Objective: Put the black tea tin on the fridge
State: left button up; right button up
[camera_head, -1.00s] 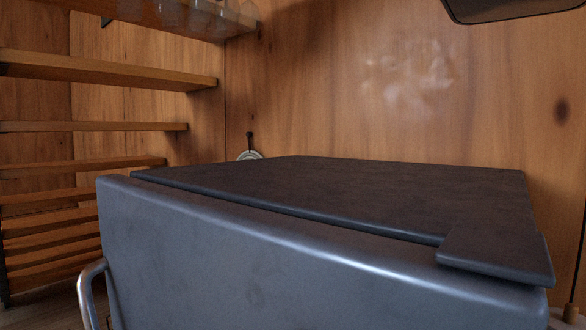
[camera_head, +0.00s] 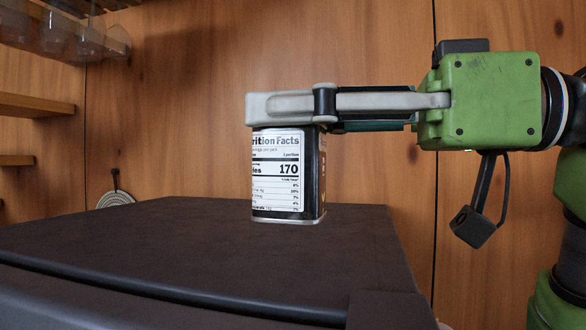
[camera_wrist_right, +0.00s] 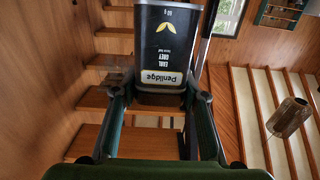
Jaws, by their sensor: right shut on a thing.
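The black tea tin (camera_head: 289,176) is upright, its white nutrition label facing my head camera. My right gripper (camera_head: 285,107), coming in from the right, is shut on the tin's upper part. In the right wrist view the tin (camera_wrist_right: 163,45) shows a black front with a yellow leaf mark and a pale Penlidge label, between the two fingers of the gripper (camera_wrist_right: 158,100). The fridge (camera_head: 190,245) has a flat dark top, and the tin is over it. I cannot tell whether the tin's base touches this top. My left gripper is not in view.
The fridge top around the tin is bare. A timber wall (camera_head: 250,60) stands behind it, with a round pale item (camera_head: 115,196) hanging there. Glasses (camera_head: 80,38) are at the upper left, above wooden shelves (camera_head: 35,106). A hanging cylinder (camera_wrist_right: 288,117) shows in the right wrist view.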

aim_at(296, 188)
jog(key=shift+w+d+f, duration=0.15)
jog(key=shift+w+f, duration=0.6)
jog(key=shift+f, duration=0.2)
jog(key=shift+w+f, duration=0.4)
jog(key=shift+f, duration=0.1)
jog(key=shift+w+f+p, duration=0.1)
jog(key=shift+f+p, duration=0.6)
jog(key=shift+f, duration=0.95)
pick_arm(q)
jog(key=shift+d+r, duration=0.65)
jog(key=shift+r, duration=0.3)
pick_arm(e)
jog(key=shift+f, duration=0.1)
jog(key=o, duration=1.3)
jog(key=shift+c, duration=0.2)
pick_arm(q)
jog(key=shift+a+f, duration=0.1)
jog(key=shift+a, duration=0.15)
